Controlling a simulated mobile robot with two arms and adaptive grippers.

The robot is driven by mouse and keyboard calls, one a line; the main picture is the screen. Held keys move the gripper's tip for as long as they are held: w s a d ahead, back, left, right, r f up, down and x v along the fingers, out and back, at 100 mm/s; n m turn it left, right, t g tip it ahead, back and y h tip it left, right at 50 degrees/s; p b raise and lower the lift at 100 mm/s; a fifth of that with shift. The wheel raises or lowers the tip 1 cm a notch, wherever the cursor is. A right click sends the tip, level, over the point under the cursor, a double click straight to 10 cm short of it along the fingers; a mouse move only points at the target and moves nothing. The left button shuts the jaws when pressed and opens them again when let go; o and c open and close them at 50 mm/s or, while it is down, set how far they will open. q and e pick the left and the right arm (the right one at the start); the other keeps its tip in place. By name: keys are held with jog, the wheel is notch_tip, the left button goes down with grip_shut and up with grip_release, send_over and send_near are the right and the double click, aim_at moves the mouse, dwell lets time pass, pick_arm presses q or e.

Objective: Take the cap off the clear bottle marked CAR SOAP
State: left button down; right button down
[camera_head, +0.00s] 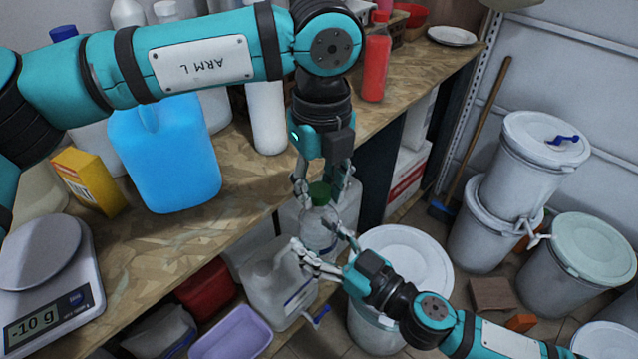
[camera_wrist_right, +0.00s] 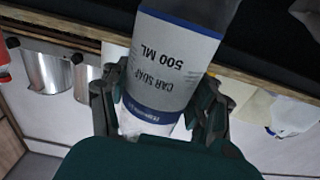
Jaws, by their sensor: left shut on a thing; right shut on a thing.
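The clear CAR SOAP bottle (camera_head: 317,226) has a green cap (camera_head: 319,192) and is held in front of the bench edge in the head view. My left gripper (camera_head: 323,186) comes down from above and is shut on the cap. My right gripper (camera_head: 317,242) is shut around the lower body of the bottle. In the right wrist view the bottle (camera_wrist_right: 172,70) stands between the right fingers (camera_wrist_right: 160,100), its label reading CAR SOAP 500 ML upside down. The cap is out of that view. I cannot tell whether the cap is loose on the neck.
The wooden bench (camera_head: 205,235) carries a blue jug (camera_head: 165,155), a yellow box (camera_head: 88,180), a scale (camera_head: 50,300) reading -10 g and a red bottle (camera_head: 375,65). A white jug (camera_head: 275,285) and a lidded drum (camera_head: 405,255) stand close below the bottle. More drums (camera_head: 530,150) stand right.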

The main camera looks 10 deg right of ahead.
pick_arm(q)
jog(key=n, duration=0.3)
jog(key=shift+w, duration=0.1)
jog(key=shift+r, duration=0.1)
dwell(0.4)
jog(key=shift+r, duration=1.05)
jog(key=shift+r, duration=2)
jog(key=shift+f, duration=0.1)
